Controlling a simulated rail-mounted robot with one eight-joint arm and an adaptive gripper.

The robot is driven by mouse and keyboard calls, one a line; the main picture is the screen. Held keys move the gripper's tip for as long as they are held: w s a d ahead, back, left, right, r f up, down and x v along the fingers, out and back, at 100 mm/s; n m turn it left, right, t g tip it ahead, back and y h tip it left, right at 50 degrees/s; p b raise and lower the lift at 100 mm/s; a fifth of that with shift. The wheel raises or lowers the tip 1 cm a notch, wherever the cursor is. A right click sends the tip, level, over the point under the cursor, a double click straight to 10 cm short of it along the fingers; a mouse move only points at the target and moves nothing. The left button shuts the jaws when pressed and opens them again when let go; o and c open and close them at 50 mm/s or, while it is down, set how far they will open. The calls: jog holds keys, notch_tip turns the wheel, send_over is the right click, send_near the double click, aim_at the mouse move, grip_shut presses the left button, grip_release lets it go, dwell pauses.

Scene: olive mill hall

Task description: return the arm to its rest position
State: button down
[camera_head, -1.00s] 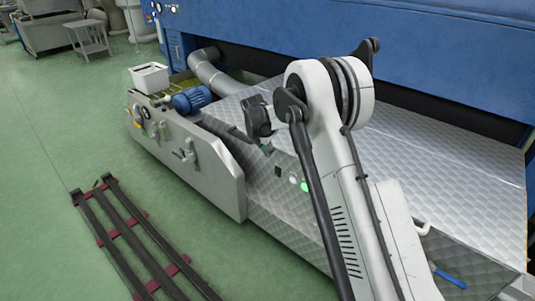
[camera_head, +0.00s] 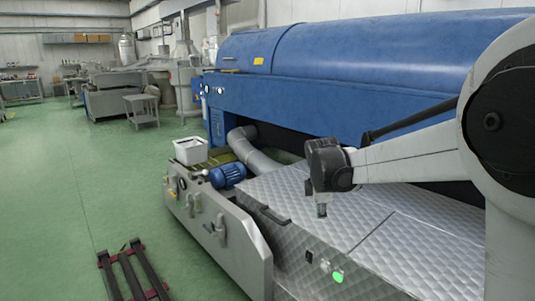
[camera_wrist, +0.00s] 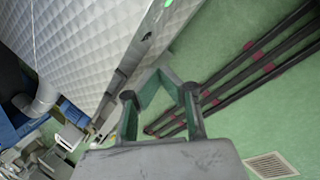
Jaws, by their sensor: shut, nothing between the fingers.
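My arm (camera_head: 408,157) reaches in from the right in the head view, its forearm roughly level. My gripper (camera_head: 321,210) hangs at its left end, pointing down in front of the quilted metal deck (camera_head: 345,205). It is small there, and its fingers are hard to make out. In the wrist view my gripper (camera_wrist: 160,73) shows its green-grey fingers meeting at the tips, shut and empty. Green floor and the dark rails lie beyond it. It touches nothing that I can see.
The blue machine (camera_head: 350,75) stands behind the deck. A white bin (camera_head: 190,151) and a blue motor (camera_head: 228,175) sit at the deck's left. Dark rails (camera_head: 133,272) lie on the floor; they also show in the wrist view (camera_wrist: 240,75). Open green floor (camera_head: 60,200) spreads left.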

jog(key=s+d+r+m+t, duration=0.1)
jog(key=s+r+m, duration=0.3)
jog(key=s, duration=0.5)
jog(key=s+d+r+m+t, duration=0.1)
jog(key=s+d+r+m, duration=0.2)
jog(key=s, duration=0.7)
jog(key=s+f+m+t+y, duration=0.1)
jog(key=s+f+m, duration=0.1)
jog(key=s+m, duration=0.5)
jog(key=s+f+m, duration=0.2)
jog(key=s+m, duration=0.1)
jog(key=s, duration=0.7)
notch_tip(320, 180, up, 14)
jog(key=p, duration=1.3)
jog(key=shift+a+f+p, duration=0.15)
jog(key=shift+f+p, duration=0.1)
jog(key=shift+p, duration=0.1)
